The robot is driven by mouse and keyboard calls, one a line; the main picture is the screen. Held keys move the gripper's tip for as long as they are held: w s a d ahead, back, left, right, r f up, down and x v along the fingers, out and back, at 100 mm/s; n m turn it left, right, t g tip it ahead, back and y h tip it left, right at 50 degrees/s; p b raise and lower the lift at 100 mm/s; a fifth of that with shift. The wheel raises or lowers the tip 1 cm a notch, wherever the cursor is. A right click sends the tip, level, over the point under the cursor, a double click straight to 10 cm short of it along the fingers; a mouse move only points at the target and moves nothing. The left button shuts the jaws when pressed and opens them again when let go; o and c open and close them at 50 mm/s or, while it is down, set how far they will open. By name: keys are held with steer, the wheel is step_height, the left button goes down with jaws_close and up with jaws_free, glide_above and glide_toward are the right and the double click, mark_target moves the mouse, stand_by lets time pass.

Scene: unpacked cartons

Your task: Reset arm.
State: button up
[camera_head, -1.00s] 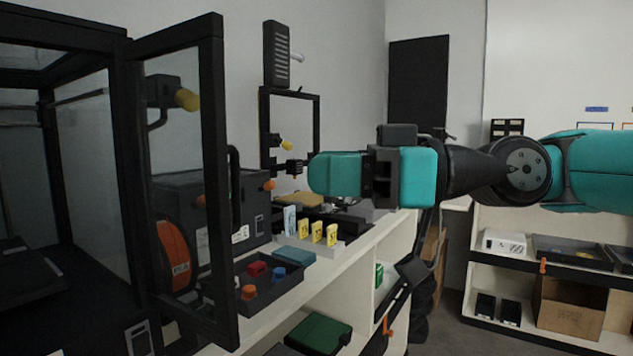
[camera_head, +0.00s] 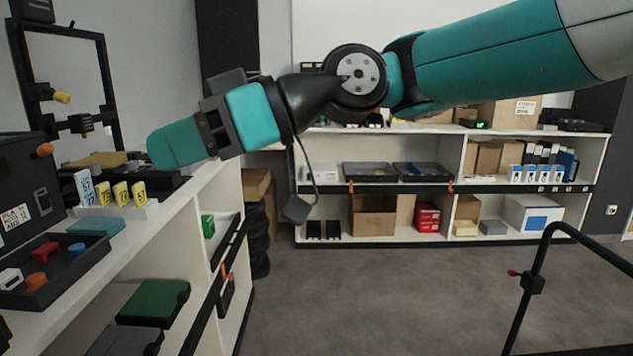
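My arm reaches in from the upper right of the head view and extends leftward across the upper middle. My gripper (camera_head: 178,146) is at its left end, with teal finger parts and a dark grey body. It points left and slightly down, in front of the left bench's far end. The fingers are seen from the side, so the gap between them cannot be made out. No held object shows at the fingertips.
The left bench (camera_head: 128,232) carries a black tray (camera_head: 60,285) with small coloured parts, yellow numbered cards (camera_head: 122,194) and a teal block (camera_head: 97,226). A long shelf (camera_head: 400,187) with cartons stands at the back. Grey floor (camera_head: 400,290) is open; a black rail (camera_head: 530,285) stands right.

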steer(key=s+d+f+m+t+h, duration=0.1)
steer(key=s+d+f+m+h, duration=0.25)
steer(key=d+f, duration=0.45)
steer(key=s+d+f+m+t+h, duration=0.2)
steer(key=s+d+f+m+h, duration=0.15)
steer(key=d, duration=0.75)
steer(key=s+d+f+m+t+h, duration=0.1)
steer(key=s+d+f+m+h, duration=0.25)
steer(key=d+f, duration=0.45)
step_height(320, 180, up, 15)
steer(key=d+m+p, duration=0.1)
steer(key=d+p, duration=0.1)
steer(key=p, duration=1.2)
steer(key=shift+s+d+r, duration=0.15)
steer(key=shift+s, duration=0.15)
steer(key=shift+y, duration=0.25)
